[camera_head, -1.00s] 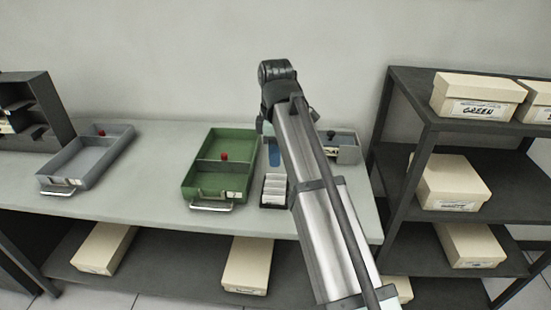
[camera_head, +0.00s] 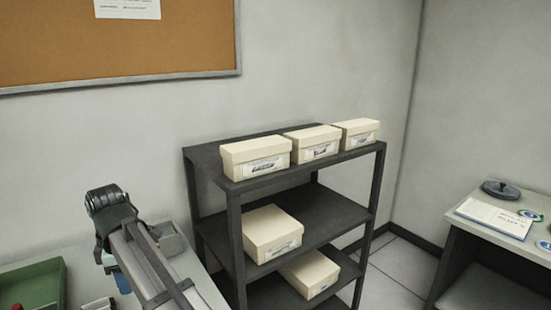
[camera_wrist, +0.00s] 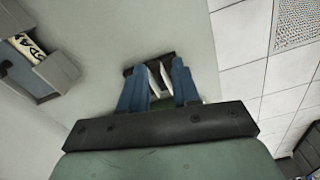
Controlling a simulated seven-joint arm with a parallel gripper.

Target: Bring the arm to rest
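My arm shows at the lower left of the head view, reaching over the table (camera_head: 205,286). My gripper (camera_head: 122,281) is mostly hidden behind the arm there; only a bit of blue finger shows. In the wrist view my gripper (camera_wrist: 160,75) has two blue fingers standing apart, with a gap between them. A dark card holder with white strips (camera_wrist: 130,70) lies beyond the fingertips, apparently on the table below. No object is clearly held. The fingertips look clear of the holder, but the exact height cannot be told.
A green tray (camera_head: 62,290) is at the lower left. A grey tray (camera_head: 172,240) stands beside my arm; it shows in the wrist view (camera_wrist: 62,72). A dark shelf (camera_head: 230,190) with several cream boxes stands right of the table. A desk (camera_head: 455,232) is at the far right.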

